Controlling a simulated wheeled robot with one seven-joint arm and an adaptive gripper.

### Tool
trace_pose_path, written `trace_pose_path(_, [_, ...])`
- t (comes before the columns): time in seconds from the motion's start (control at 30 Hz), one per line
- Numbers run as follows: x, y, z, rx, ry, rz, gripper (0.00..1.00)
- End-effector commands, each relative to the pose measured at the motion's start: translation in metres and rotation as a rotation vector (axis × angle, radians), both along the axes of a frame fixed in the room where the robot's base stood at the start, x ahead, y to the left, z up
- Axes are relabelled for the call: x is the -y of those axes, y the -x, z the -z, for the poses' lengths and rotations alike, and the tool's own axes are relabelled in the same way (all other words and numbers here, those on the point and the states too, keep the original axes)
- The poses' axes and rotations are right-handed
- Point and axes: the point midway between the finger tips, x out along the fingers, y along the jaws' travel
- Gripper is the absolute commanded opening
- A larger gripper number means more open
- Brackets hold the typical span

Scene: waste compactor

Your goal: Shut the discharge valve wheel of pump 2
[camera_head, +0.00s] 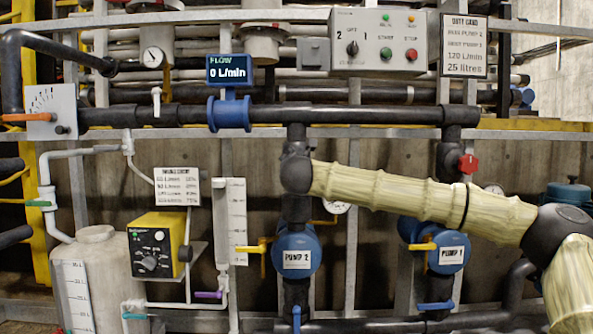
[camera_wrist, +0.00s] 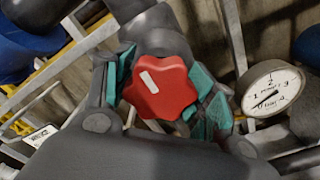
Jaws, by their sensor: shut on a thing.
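In the wrist view a red lobed valve wheel (camera_wrist: 172,98) with a white mark sits between the teal finger pads of my gripper (camera_wrist: 163,86). The fingers are shut on it from both sides. In the head view my arm's end covers the pipe above pump 2 (camera_head: 296,259), so that wheel and my gripper are hidden there. Another red valve wheel (camera_head: 468,164) shows on the pipe above pump 1 (camera_head: 445,255). The flow display (camera_head: 229,70) reads 0 L/min.
A pressure gauge (camera_wrist: 270,90) is close beside my gripper in the wrist view. A control box (camera_head: 377,42) with a selector and buttons is above. A yellow dosing unit (camera_head: 157,243) and tank (camera_head: 93,270) stand left. Pipes and rails crowd the wall.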

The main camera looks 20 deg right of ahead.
Motion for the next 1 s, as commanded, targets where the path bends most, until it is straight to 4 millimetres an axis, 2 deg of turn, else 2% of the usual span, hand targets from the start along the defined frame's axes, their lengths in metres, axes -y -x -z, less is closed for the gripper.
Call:
trace_pose_path(0.47, [-0.0003,-0.0004,0.0033,0.000,-0.015,0.000,0.32])
trace_pose_path(0.5, [-0.0003,-0.0004,0.0033,0.000,-0.015,0.000,0.59])
trace_pose_path(0.6, [-0.0003,-0.0004,0.0028,0.000,-0.014,-0.001,0.78])
trace_pose_path(1.0, [-0.0016,0.0019,0.0006,0.003,-0.014,-0.001,0.78])
